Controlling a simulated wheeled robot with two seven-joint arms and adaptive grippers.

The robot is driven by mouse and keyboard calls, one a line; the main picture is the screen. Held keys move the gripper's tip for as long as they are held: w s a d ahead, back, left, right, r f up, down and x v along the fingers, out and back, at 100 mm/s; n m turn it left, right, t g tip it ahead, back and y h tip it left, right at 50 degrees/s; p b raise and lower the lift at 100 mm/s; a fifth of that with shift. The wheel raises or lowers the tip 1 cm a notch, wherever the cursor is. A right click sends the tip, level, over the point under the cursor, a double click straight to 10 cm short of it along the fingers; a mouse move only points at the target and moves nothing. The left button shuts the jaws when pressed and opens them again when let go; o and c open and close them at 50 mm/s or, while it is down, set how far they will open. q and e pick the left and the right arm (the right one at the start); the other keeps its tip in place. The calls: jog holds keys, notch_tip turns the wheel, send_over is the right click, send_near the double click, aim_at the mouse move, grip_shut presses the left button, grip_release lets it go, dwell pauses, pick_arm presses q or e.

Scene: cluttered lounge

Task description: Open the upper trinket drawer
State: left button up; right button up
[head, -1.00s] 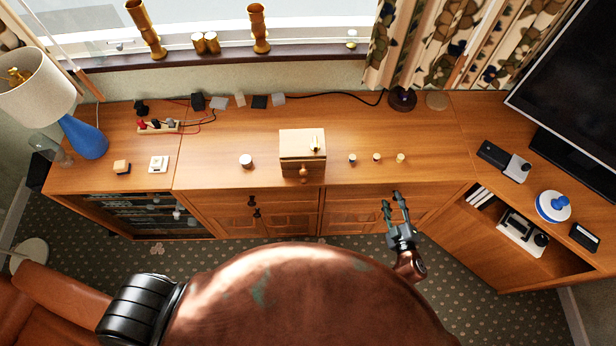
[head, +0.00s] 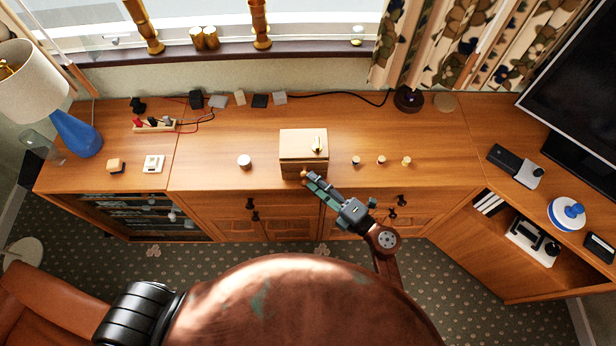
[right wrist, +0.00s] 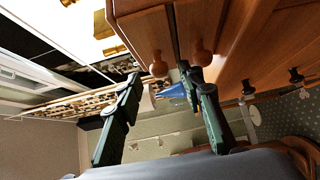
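The small wooden trinket box (head: 303,143) stands on the sideboard with a gold-coloured piece on its lid. In the right wrist view its front (right wrist: 160,30) is turned sideways and shows two closed drawers, each with a round wooden knob. The upper drawer's knob (right wrist: 158,67) appears between my fingertips; the lower knob (right wrist: 200,56) lies beyond the right-hand finger. My right gripper (head: 311,178) is at the box front, and its fingers are apart in the wrist view (right wrist: 160,73). Contact with the knob cannot be told. My left gripper is out of view.
Black cabinet knobs (head: 401,201) stick out below. A blue lamp (head: 75,133) stands far left.

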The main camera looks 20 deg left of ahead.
aim_at(304, 166)
jog(key=shift+x, duration=1.55)
grip_shut()
